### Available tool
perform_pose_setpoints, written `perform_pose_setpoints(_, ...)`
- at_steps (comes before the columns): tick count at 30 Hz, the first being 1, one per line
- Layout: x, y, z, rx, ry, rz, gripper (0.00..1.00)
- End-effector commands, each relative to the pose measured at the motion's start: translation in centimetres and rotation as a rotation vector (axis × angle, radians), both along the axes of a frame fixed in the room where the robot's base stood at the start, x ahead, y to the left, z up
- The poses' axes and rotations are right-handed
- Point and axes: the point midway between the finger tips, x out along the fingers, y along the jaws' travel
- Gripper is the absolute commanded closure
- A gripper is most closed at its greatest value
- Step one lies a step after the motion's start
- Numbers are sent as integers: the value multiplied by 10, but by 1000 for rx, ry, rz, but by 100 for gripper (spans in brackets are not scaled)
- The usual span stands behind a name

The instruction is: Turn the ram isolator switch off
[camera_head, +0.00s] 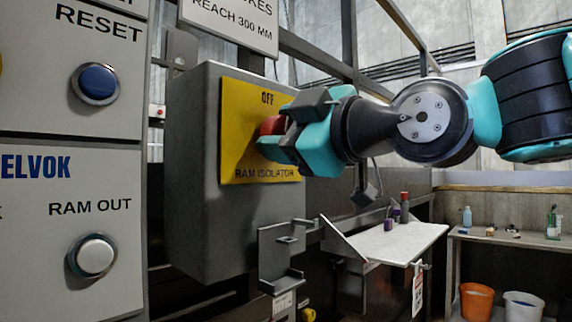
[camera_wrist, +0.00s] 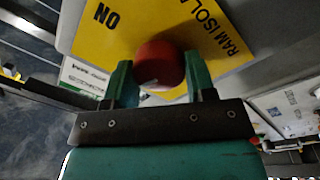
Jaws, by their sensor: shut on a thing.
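The ram isolator switch has a red knob (camera_head: 272,126) on a yellow plate (camera_head: 240,130). The plate reads "OFF" at the top and "RAM ISOLATOR" at the bottom, and is fixed to a grey box (camera_head: 200,220). My gripper (camera_head: 272,142) is at the knob with its fingers closed on it. In the wrist view the red knob (camera_wrist: 160,64) sits between the two teal fingertips of my gripper (camera_wrist: 160,82), and the yellow plate (camera_wrist: 130,25) shows "ON" at the left. My gripper hides much of the knob in the head view, so its exact setting cannot be told.
A grey panel with a blue RESET button (camera_head: 96,83) and a white RAM OUT button (camera_head: 93,255) stands at the left. A grey bracket (camera_head: 280,262) juts out below the box. A white shelf (camera_head: 390,241) is at lower right, with buckets (camera_head: 476,300) beyond.

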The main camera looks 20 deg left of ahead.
Motion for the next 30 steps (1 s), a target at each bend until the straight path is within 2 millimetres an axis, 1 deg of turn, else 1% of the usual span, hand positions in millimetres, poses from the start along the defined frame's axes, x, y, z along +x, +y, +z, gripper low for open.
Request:
perform_pose_setpoints(1, -1, 0, -5, -9, -30, 2, 73)
perform_pose_setpoints(6, -1, 0, -3, -47, -119, 1, 73)
perform_pose_setpoints(12, -1, 0, -2, -73, -180, 2, 73)
perform_pose_setpoints(29, -1, 1, 0, -85, -208, 3, 73)
perform_pose_setpoints(30, -1, 1, 0, -85, -207, 3, 45)
